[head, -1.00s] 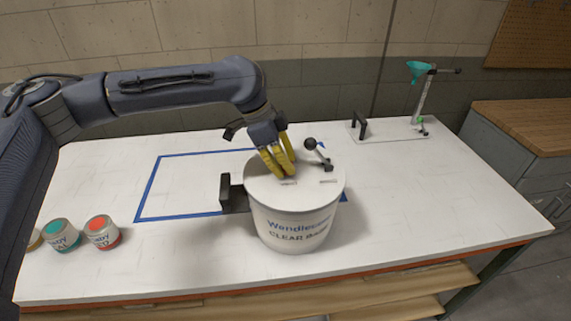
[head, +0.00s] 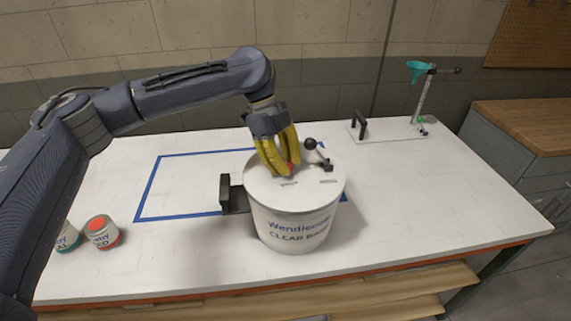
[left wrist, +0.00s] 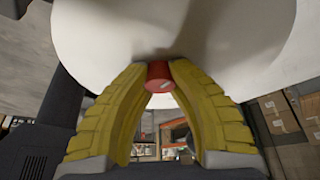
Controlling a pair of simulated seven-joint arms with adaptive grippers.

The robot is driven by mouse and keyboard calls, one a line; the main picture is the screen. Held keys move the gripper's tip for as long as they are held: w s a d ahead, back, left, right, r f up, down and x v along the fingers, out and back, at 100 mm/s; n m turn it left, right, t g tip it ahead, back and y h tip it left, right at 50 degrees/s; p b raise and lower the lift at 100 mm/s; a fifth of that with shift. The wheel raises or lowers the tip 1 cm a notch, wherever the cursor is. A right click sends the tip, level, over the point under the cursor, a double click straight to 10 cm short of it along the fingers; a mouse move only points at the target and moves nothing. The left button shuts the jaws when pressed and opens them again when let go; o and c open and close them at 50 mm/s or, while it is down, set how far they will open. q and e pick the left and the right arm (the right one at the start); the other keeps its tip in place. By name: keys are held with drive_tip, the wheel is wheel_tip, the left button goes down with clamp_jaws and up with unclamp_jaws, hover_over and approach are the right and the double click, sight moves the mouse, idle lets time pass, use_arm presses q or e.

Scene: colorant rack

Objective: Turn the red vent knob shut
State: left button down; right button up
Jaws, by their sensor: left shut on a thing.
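The white bucket (head: 295,225) labelled "CLEAR BASE" stands on the table, its lid (head: 265,187) facing up. My left gripper (head: 287,172) reaches down onto the lid with yellow fingers. In the left wrist view, the red vent knob (left wrist: 159,75) sits between the two fingertips of my left gripper (left wrist: 158,68), which are shut on it. In the head view only a small bit of red shows between the fingers; the rest of the knob is hidden. My right gripper is not in view.
A black handle (head: 226,192) is left of the bucket. A teal funnel (head: 417,70) on a stand is at the back right. The right tabletop is clear.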

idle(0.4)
use_arm(q)
drive_tip(key=c, duration=1.3)
unclamp_jaws()
drive_tip(key=shift+c, duration=0.2)
drive_tip(key=shift+r, duration=0.1)
drive_tip(key=v, duration=1.1)
drive_tip(key=shift+r, duration=0.4)
drive_tip(key=shift+w+a, duration=0.1)
